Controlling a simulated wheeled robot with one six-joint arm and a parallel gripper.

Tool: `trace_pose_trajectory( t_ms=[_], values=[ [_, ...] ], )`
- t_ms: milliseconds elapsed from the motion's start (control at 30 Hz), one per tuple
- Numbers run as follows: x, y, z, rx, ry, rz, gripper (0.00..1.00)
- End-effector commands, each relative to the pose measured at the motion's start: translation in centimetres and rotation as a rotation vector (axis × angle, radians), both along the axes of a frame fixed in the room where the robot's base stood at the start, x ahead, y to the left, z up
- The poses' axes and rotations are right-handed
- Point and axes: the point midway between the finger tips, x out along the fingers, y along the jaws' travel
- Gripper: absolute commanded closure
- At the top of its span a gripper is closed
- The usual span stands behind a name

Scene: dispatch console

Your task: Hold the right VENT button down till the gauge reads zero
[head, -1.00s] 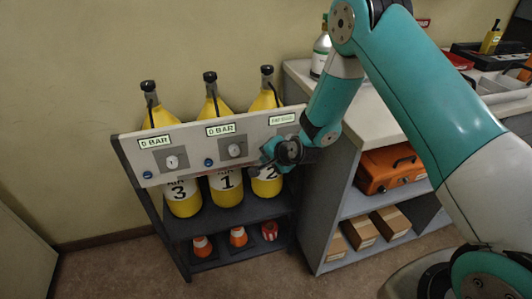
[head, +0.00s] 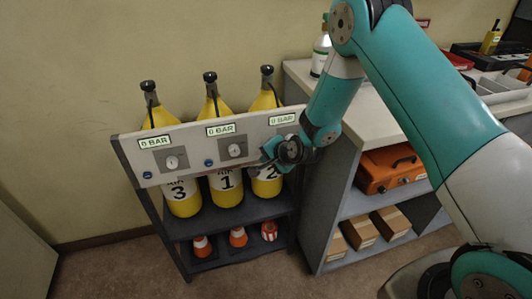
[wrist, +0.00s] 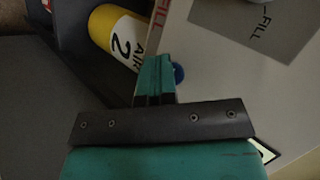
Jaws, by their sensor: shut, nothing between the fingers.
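The right gauge (head: 283,119) on the white panel (head: 195,154) reads 0 BAR in the head view. My gripper (head: 265,163) is at the lower right of the panel, below that gauge. In the wrist view my gripper (wrist: 156,60) is shut and empty, its fingertips at the panel. A blue button (wrist: 179,73) shows partly from behind the fingers, at their right side. The fingers overlap it in the picture; how far it is pressed cannot be seen. In the head view my gripper and wrist hide this button.
The left gauge (head: 155,142) and middle gauge (head: 220,129) also read 0 BAR. Yellow cylinders 3, 1 and 2 (head: 267,187) stand behind the panel. A grey shelf unit (head: 320,222) stands close on the right.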

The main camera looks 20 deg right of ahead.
Motion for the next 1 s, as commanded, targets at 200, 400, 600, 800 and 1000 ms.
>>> trace_pose_trajectory(
  t_ms=[200, 400, 600, 800, 1000],
  values=[
    [0.0, 0.0, 0.1, 0.001, -0.002, 0.0, 1.0],
    [-0.8, 0.0, 0.1, 0.001, -0.001, 0.0, 1.0],
    [-1.6, 0.0, 0.0, -0.001, 0.0, 0.001, 1.0],
    [-1.6, 0.0, 0.0, 0.001, -0.001, 0.0, 1.0],
    [-2.5, 0.0, 0.0, 0.0, 0.0, 0.0, 1.0]
  ],
)
